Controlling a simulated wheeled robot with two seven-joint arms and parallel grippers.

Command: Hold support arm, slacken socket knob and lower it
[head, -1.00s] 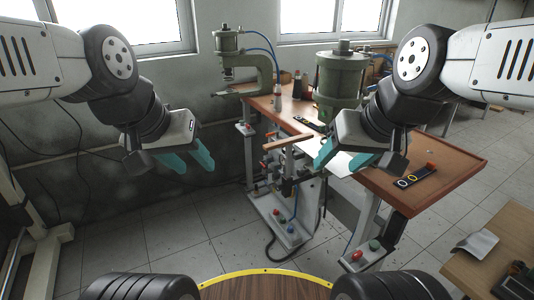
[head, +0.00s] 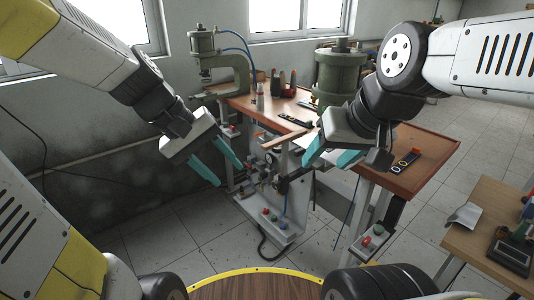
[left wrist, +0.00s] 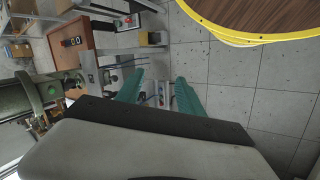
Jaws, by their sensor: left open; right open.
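Between my grippers in the head view, a pale metal frame carries a brown bar (head: 283,141) with dark fittings under it (head: 270,160). I cannot tell for sure which part is the support arm or the socket knob; they are small and partly hidden. My left gripper (head: 229,174) is open and empty, left of these fittings and apparently apart from them. Its teal fingers also show open in the left wrist view (left wrist: 160,78), with nothing held between them. My right gripper (head: 326,160) is open, right of the fittings and in front of the bench.
Low button box (head: 268,216) stands on the frame's base. A wooden side table (head: 490,215) is at the right. Tiled floor lies clear at left.

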